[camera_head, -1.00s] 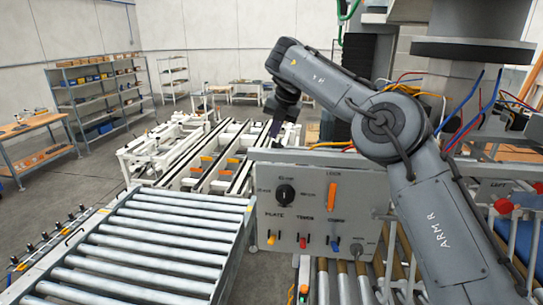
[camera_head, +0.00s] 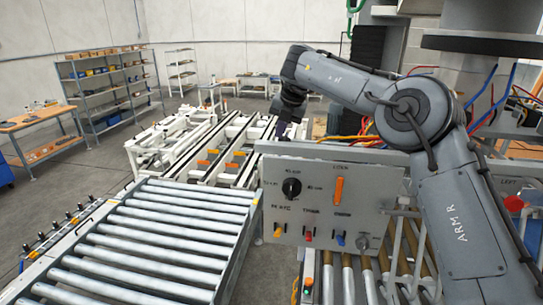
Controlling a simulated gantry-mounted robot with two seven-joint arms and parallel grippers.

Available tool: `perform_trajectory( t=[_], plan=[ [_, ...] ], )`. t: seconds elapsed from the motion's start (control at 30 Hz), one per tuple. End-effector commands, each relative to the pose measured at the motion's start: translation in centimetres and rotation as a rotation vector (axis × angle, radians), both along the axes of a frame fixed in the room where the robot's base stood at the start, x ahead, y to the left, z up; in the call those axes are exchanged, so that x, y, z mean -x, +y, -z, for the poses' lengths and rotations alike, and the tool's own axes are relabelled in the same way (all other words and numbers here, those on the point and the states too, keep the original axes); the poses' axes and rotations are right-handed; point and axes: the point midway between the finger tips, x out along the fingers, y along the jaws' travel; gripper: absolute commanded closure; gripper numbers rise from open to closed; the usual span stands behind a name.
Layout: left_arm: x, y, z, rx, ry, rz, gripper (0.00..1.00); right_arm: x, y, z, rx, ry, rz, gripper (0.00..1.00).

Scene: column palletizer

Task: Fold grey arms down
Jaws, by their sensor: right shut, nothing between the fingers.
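My grey right arm, marked ARM R, reaches in from the lower right, bends at a large round elbow joint and runs left across the top of a grey control panel (camera_head: 320,262). Its dark wrist hangs down. My right gripper (camera_head: 281,129) points down just behind the panel's upper left edge, small and partly hidden; it is shut and empty. The panel faces me with a black dial (camera_head: 291,188), an orange lever (camera_head: 338,190) and a row of coloured toggles below. No left arm or left gripper shows.
A roller conveyor (camera_head: 165,231) fills the lower left. White conveyor frames (camera_head: 170,140) with dark tracks stand behind it. Brown rollers (camera_head: 347,285) lie below the panel. Shelving (camera_head: 105,85) and a workbench (camera_head: 40,118) stand at the far left. Floor between them is clear.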

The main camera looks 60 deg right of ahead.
Motion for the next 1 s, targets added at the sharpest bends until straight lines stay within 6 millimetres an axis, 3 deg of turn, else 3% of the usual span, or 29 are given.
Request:
perform_trajectory(
  t=[0.03, 0.2, 0.5, 0.7, 1.0],
  plan=[
    [0.0, 0.1, 1.0, -0.002, -0.002, 0.001, 0.57, -0.4, -0.1, 1.9, 0.001, 0.004, 0.000, 1.00],
    [0.0, 0.1, 2.7, -0.006, 0.001, 0.003, 0.57, -1.8, -0.6, 5.1, 0.001, 0.004, 0.001, 1.00],
    [0.0, 0.1, 0.7, -0.003, 0.000, 0.002, 0.57, -3.5, -1.0, 8.6, -0.001, 0.003, 0.001, 1.00],
    [0.0, -0.1, 0.0, 0.004, -0.001, -0.003, 0.57, -4.1, -1.1, 10.1, -0.001, 0.001, 0.000, 1.00],
    [0.0, -0.2, -0.1, 0.008, -0.001, -0.006, 0.57, -4.3, -1.2, 10.6, 0.000, 0.000, 0.000, 1.00]
  ],
)
